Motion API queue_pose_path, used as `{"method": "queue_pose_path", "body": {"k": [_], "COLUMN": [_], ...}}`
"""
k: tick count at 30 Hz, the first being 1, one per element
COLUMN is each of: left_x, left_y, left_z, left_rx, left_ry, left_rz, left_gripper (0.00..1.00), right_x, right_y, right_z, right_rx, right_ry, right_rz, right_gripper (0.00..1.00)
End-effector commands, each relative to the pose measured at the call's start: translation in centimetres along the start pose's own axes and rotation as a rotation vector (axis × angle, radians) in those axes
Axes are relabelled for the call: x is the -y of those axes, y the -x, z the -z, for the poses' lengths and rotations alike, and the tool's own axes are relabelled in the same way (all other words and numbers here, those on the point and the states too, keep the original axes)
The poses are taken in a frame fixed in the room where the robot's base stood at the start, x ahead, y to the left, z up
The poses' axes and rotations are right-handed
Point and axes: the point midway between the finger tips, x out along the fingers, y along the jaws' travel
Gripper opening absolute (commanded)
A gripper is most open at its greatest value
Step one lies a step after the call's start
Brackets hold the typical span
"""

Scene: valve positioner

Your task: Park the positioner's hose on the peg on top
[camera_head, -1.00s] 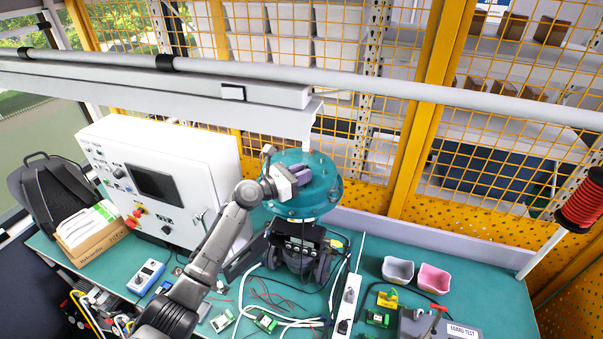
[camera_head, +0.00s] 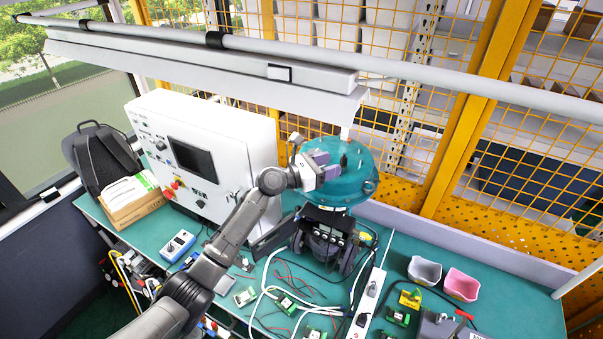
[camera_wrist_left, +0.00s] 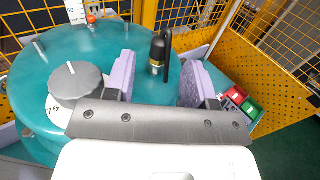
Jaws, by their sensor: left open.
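The positioner is a round teal housing (camera_head: 340,188) on a dark base on the bench; its teal top (camera_wrist_left: 45,115) fills the left of the wrist view. A black cylindrical piece with a brass-coloured band (camera_wrist_left: 158,52) stands upright on the top, with a thin black strand curving down its right side. I cannot tell whether this is the hose end seated on the peg. My left gripper (camera_head: 328,165) is over the top, its two lilac fingers apart on either side of the black piece (camera_wrist_left: 156,68), with gaps visible. My right gripper is out of view.
A grey knob (camera_wrist_left: 77,82) sits on the top beside the left finger. A white control cabinet (camera_head: 205,150) stands left. Cables, green boards and a white power strip (camera_head: 368,305) lie in front. Grey (camera_head: 425,270) and pink (camera_head: 461,285) bins stand right. A rail crosses above.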

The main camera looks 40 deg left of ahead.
Motion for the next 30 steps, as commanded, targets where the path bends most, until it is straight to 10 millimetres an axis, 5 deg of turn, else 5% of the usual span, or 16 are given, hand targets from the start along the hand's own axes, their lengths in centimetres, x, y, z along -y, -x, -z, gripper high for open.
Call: {"method": "queue_pose_path", "body": {"k": [15, 30], "left_x": [0.0, 0.0], "left_y": [9.1, 10.7], "left_z": [0.2, 0.0], "left_rx": [-0.002, -0.001], "left_ry": [-0.001, -0.053], "left_rz": [0.000, 0.000], "left_gripper": [0.50, 0.50], "right_x": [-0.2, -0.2], "right_y": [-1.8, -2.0], "right_z": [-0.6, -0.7], "right_rx": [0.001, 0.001], "right_ry": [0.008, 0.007], "right_rz": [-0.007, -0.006], "right_gripper": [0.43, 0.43]}}
